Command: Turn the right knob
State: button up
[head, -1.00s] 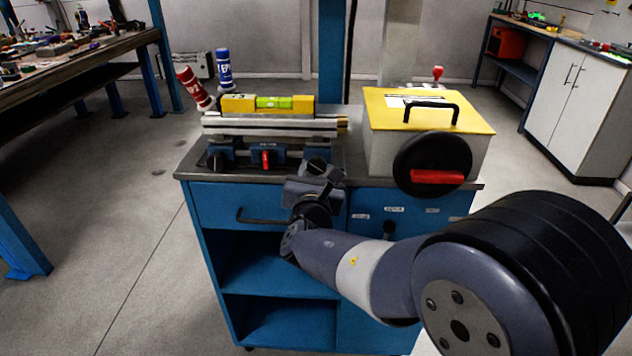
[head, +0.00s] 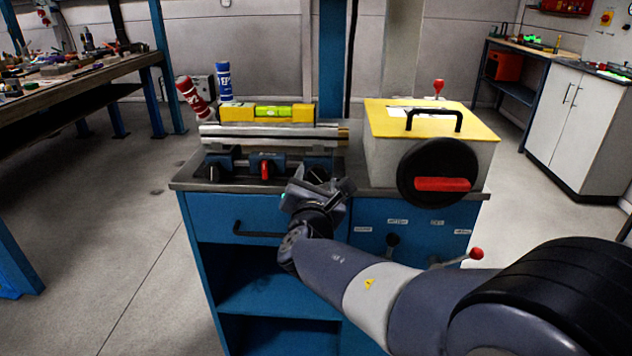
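A row of three knobs sits on blue blocks along the front of the bench top. The left knob (head: 213,173) is black, the middle knob (head: 264,169) is red, and the right knob (head: 318,174) is black with a pale mark. My gripper (head: 321,184) is just in front of and slightly below the right knob. Its two fingers look spread apart, with the knob showing between and beyond their tips. The fingers partly hide the knob's lower part. I cannot tell whether they touch it.
A yellow-lidded box (head: 388,150) with a black wheel (head: 438,172) and red handle stands close to the right. A yellow level (head: 268,113) lies on metal rails behind the knobs. A drawer handle (head: 258,234) and a red-tipped lever (head: 476,254) project in front.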

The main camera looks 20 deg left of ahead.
jog(key=shift+o, duration=0.3)
jog(key=v, duration=1)
jog(key=shift+s+p, duration=0.35)
jog(key=shift+s, duration=0.05)
